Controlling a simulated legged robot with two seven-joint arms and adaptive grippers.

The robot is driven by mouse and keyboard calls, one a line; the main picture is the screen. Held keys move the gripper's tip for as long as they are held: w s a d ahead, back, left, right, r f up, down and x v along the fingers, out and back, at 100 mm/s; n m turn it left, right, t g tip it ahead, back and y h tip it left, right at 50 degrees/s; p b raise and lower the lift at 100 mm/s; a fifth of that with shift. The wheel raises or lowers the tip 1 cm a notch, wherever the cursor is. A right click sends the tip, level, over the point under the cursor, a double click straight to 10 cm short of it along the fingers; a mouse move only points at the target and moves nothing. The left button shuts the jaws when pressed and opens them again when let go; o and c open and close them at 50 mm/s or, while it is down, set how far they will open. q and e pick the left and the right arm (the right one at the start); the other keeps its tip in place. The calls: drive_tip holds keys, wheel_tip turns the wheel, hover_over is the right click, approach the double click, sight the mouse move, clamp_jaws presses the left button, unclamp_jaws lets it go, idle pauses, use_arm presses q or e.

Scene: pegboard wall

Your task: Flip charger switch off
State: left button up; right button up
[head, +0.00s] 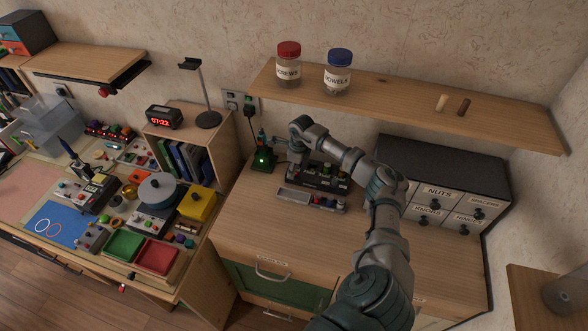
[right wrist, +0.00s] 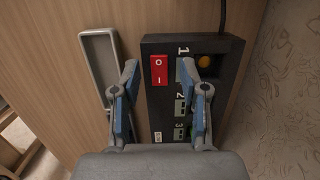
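The charger is a long black box (head: 322,178) with several numbered slots, on the counter near the wall. In the right wrist view, its red rocker switch (right wrist: 159,70), marked O and I, is at the box's upper left; I cannot tell which side is pressed. My right gripper (head: 297,158) is over the charger's left end. In the right wrist view, its fingers (right wrist: 159,78) are apart and empty, with the switch between them in the picture. The right finger hides part of slot 1; contact is not clear. My left gripper is out of view.
A grey tray (right wrist: 98,75) lies beside the charger's front. A black device with a green light (head: 264,158) stands to the left, labelled drawers (head: 437,191) to the right. A shelf (head: 420,95) with jars hangs above. The counter's front is clear.

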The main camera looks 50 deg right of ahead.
drive_tip(key=shift+s+d+r, duration=0.1)
drive_tip(key=shift+r, duration=0.2)
drive_tip(key=r, duration=0.6)
drive_tip(key=shift+s+d+r, duration=0.2)
drive_tip(key=shift+s+r, duration=0.15)
drive_tip(key=shift+f, duration=0.1)
